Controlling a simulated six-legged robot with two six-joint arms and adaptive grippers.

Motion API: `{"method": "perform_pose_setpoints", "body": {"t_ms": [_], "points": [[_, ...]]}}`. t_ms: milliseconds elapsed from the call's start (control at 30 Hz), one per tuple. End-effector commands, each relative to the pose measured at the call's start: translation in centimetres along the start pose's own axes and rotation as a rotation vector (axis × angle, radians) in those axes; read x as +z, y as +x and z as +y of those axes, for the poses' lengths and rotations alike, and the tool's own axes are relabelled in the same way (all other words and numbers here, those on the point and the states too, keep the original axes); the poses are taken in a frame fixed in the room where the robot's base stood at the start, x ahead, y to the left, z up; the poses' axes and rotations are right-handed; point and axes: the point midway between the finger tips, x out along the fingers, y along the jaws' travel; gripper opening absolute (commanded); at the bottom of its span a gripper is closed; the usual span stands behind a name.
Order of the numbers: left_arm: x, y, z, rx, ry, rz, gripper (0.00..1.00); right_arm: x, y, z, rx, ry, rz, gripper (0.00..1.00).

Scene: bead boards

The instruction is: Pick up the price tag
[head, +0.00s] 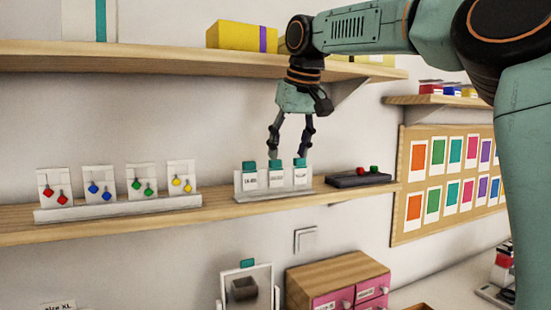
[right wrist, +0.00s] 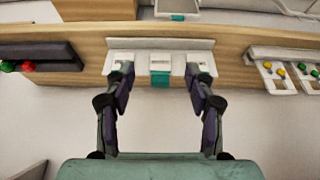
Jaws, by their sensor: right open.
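Several white cards with teal tops and small dark print stand in a clear holder (head: 262,191) on the middle shelf; they look like price tags. In the head view they are a left one (head: 249,181), a middle one (head: 275,179) and a right one (head: 300,176). My right gripper (head: 288,154) is open and points down just above them. In the right wrist view its fingertips (right wrist: 160,72) stand apart, with the middle tag (right wrist: 160,65) between them and the outer tags partly behind the fingers. Contact cannot be told. My left gripper is not in view.
A rack of earring cards (head: 118,208) stands left on the same shelf (head: 200,224). A dark tray (head: 358,181) with red and green pieces lies right of the tags. An upper shelf (head: 180,57) holds a yellow box (head: 235,36). Pink drawers (head: 340,284) stand below.

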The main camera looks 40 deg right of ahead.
Motion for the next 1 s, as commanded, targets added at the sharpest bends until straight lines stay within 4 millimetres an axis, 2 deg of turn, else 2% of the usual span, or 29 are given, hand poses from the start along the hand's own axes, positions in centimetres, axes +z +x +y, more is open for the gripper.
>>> {"method": "perform_pose_setpoints", "body": {"t_ms": [33, 200, 533, 667, 800, 1000], "points": [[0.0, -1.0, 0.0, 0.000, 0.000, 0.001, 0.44, -0.2, -0.4, -0.1, -0.003, -0.001, -0.002, 0.55], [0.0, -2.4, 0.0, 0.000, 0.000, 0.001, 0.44, -1.1, 0.0, -0.1, -0.002, -0.001, 0.000, 0.55], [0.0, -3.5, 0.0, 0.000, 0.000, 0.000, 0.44, -1.9, 0.6, -0.1, -0.002, -0.001, 0.000, 0.55], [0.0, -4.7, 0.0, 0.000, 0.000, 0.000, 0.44, -2.7, 0.8, -0.1, -0.001, -0.001, -0.002, 0.55], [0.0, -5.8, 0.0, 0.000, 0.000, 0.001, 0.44, -4.7, 1.6, -0.1, 0.001, 0.000, -0.001, 0.55], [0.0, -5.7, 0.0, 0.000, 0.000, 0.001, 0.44, -4.5, 4.4, -0.1, -0.002, -0.001, -0.001, 0.55]]}}
